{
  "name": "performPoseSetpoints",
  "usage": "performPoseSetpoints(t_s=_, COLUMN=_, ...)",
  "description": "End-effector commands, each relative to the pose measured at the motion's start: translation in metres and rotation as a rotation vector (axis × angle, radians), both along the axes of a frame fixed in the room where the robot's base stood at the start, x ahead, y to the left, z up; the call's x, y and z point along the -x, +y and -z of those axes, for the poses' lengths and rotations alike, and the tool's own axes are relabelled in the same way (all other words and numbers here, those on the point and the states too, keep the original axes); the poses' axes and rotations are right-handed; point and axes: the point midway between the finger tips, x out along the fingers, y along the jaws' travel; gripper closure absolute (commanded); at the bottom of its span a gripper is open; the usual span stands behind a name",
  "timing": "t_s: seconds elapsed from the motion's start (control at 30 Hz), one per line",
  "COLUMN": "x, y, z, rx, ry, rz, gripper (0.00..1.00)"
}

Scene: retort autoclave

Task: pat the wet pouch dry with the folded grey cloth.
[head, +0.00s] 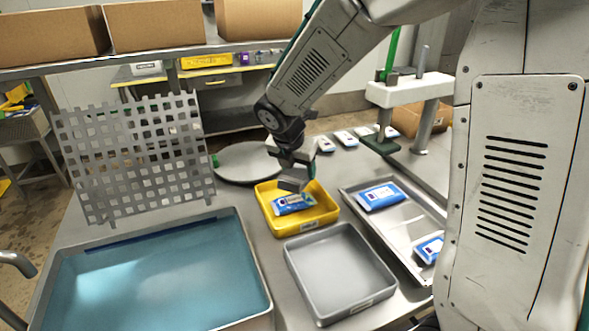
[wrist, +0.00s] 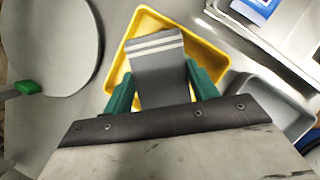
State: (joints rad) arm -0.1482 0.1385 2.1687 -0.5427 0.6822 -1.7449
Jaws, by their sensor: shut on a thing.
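My gripper (wrist: 163,90) is shut on the folded grey cloth (wrist: 158,65), which has white stripes near its far end. In the head view the cloth (head: 293,178) hangs below my gripper, over the back part of the yellow tray (head: 268,213). A blue and white pouch (head: 293,204) lies in the yellow tray, just in front of and below the cloth. I cannot tell whether cloth and pouch touch. In the wrist view the cloth covers much of the yellow tray (wrist: 205,57), and the pouch is hidden. Wetness on the pouch cannot be made out.
An empty grey tray (head: 340,268) stands in front of the yellow one. A metal tray (head: 405,232) with two blue pouches is to the right. A water basin (head: 150,280) and an upright perforated plate (head: 135,155) are left. A round lid (head: 245,162) lies behind.

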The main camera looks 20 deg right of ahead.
Motion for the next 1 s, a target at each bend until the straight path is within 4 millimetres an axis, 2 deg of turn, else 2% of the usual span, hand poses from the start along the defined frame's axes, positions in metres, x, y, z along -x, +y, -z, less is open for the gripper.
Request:
performPoseSetpoints(t_s=0.3, x=0.001, y=0.0, z=0.034, rx=0.002, ry=0.004, rz=-0.002, gripper=0.6)
performPoseSetpoints(t_s=0.5, x=0.0, y=0.0, z=0.047, rx=0.0, ry=0.002, rz=-0.001, gripper=0.6)
performPoseSetpoints(t_s=1.0, x=0.001, y=0.0, z=0.05, rx=0.0, ry=0.002, rz=-0.001, gripper=0.6)
